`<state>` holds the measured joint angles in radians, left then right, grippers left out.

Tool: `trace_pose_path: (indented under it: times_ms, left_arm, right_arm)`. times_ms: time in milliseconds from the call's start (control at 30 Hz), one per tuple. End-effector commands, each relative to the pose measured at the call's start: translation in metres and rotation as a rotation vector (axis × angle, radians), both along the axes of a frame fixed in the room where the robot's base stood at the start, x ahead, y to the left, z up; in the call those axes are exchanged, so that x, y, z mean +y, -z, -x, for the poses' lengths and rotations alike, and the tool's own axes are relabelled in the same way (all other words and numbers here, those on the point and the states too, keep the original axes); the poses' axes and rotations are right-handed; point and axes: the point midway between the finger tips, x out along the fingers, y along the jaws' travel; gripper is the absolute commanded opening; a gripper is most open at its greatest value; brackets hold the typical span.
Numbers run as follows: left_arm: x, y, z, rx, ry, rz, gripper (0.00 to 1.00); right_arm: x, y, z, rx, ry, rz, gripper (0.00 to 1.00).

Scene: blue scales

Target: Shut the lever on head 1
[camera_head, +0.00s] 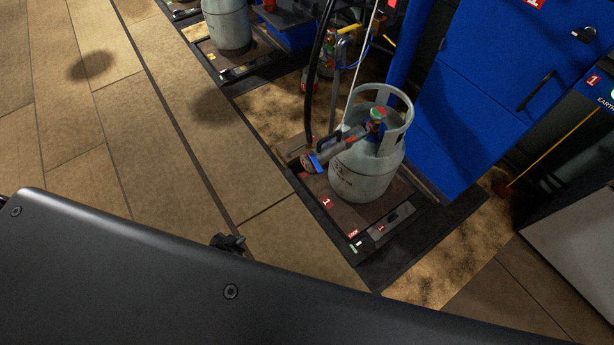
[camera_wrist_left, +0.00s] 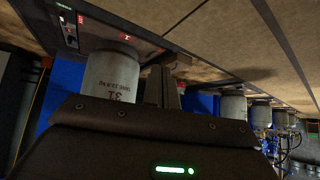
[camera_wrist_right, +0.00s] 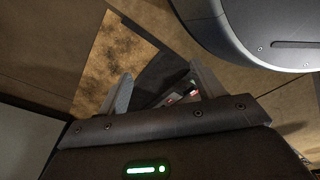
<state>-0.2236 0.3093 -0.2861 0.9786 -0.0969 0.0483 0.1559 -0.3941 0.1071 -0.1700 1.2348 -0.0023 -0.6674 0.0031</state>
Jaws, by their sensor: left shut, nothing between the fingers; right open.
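The filling head (camera_head: 345,141) is a grey and red tool, with a black loop handle and a blue part (camera_head: 317,161) at its lower left end. It reaches across to the red-topped valve of a grey gas cylinder (camera_head: 362,175) on the scale marked 1 (camera_head: 345,217). I cannot tell the lever's position. My left gripper (camera_head: 228,242) is shut and empty, partly hidden behind my arm, left of the scale and apart from the head. My right gripper (camera_wrist_right: 163,88) is open and empty.
A black hose (camera_head: 317,70) hangs down to the head. A blue cabinet (camera_head: 500,90) stands right of the cylinder. Another cylinder (camera_head: 226,24) on a scale stands at the back. The tiled floor (camera_head: 130,150) at left is clear.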

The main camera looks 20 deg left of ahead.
Motion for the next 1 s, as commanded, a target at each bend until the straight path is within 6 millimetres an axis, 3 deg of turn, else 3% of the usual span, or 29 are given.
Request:
trace_pose_path:
  times_ms: [33, 100, 200, 267, 400, 600, 833, 1000]
  left_arm:
    - [0.001, -0.006, -0.041, -0.118, 0.049, 0.039, 0.00]
    - [-0.006, -0.039, -0.083, -0.260, 0.119, 0.111, 0.00]
    - [-0.023, -0.087, -0.123, -0.425, 0.233, 0.219, 0.00]
    - [-0.034, -0.113, -0.135, -0.503, 0.301, 0.281, 0.00]
    - [-0.058, -0.164, -0.144, -0.621, 0.441, 0.407, 0.00]
    - [-0.075, -0.201, -0.139, -0.687, 0.550, 0.504, 0.00]
    - [-0.079, -0.209, -0.139, -0.696, 0.566, 0.521, 0.00]
    - [-0.090, -0.208, -0.149, -0.698, 0.564, 0.520, 0.00]
  right_arm:
    - [0.005, 0.001, -0.021, -0.025, 0.003, -0.006, 0.67]
    - [0.010, -0.021, -0.043, -0.044, 0.008, -0.009, 0.67]
    - [0.014, -0.058, -0.063, -0.071, 0.013, -0.015, 0.67]
    - [0.015, -0.080, -0.070, -0.084, 0.017, -0.017, 0.67]
    - [0.019, -0.125, -0.074, -0.107, 0.019, -0.021, 0.67]
    - [0.018, -0.162, -0.070, -0.123, 0.023, -0.023, 0.67]
    - [0.018, -0.171, -0.069, -0.125, 0.023, -0.022, 0.67]
    - [0.018, -0.172, -0.069, -0.127, 0.023, -0.022, 0.67]
